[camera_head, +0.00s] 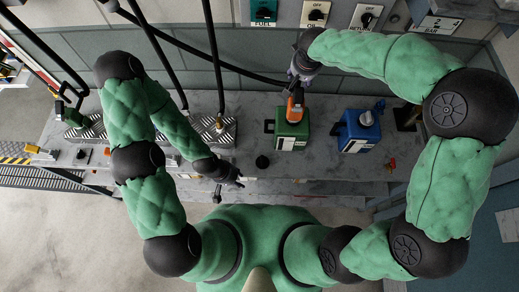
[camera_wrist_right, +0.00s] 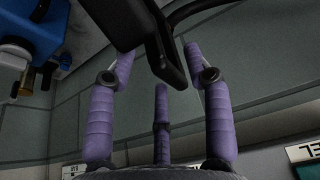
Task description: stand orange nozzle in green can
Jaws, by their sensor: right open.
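The orange nozzle (camera_head: 295,106) is upright over the top of the green can (camera_head: 290,134), its lower end at the can's top. How deep it sits is hidden from above. My right gripper (camera_head: 299,76) is just behind the nozzle, open. In the right wrist view its purple fingers (camera_wrist_right: 160,75) are spread, and a black part (camera_wrist_right: 145,30), seemingly of the nozzle or its hose, is beyond the fingertips. My left gripper (camera_head: 236,181) is low near the table's front edge, left of the green can; its finger opening is too small to read.
A blue can (camera_head: 357,133) stands right of the green can and also shows in the right wrist view (camera_wrist_right: 38,25). A black round cap (camera_head: 262,162) and a small red part (camera_head: 392,164) lie on the grey table (camera_head: 325,170). Black hoses hang at the back left.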

